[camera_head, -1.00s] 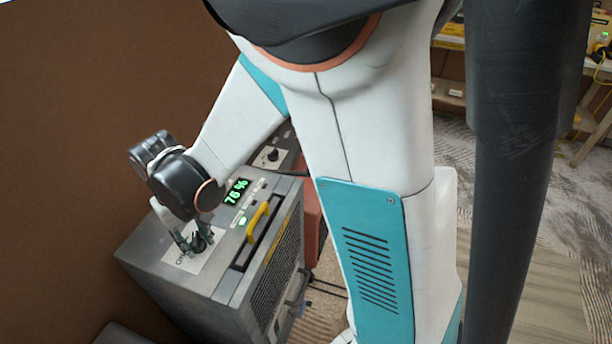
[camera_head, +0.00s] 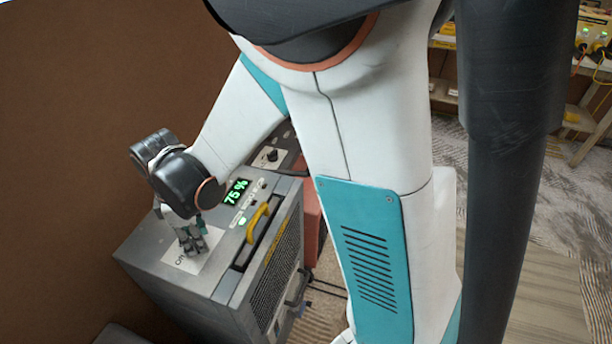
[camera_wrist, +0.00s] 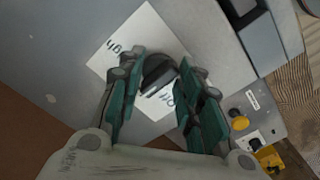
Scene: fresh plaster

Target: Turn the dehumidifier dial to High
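The dehumidifier (camera_head: 150,262) is a grey box with a lit green display (camera_head: 236,192) reading 75 %. A white label sheet (camera_head: 180,262) lies on its top, also visible in the wrist view (camera_wrist: 150,22). The dark dial (camera_wrist: 158,70) sits on this sheet. Partly hidden handwriting ending in "gh" shows at its left, and what looks like "Off" below right. My gripper (camera_head: 193,245) is down at the sheet. In the wrist view its teal fingers (camera_wrist: 162,80) stand on either side of the dial, seemingly closed against it. The dial's pointing direction is unclear.
A second knob on a pale plate (camera_head: 272,156) stands behind. A brown wall (camera_head: 70,120) is close at left. Shelving with yellow items (camera_head: 585,45) is far right.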

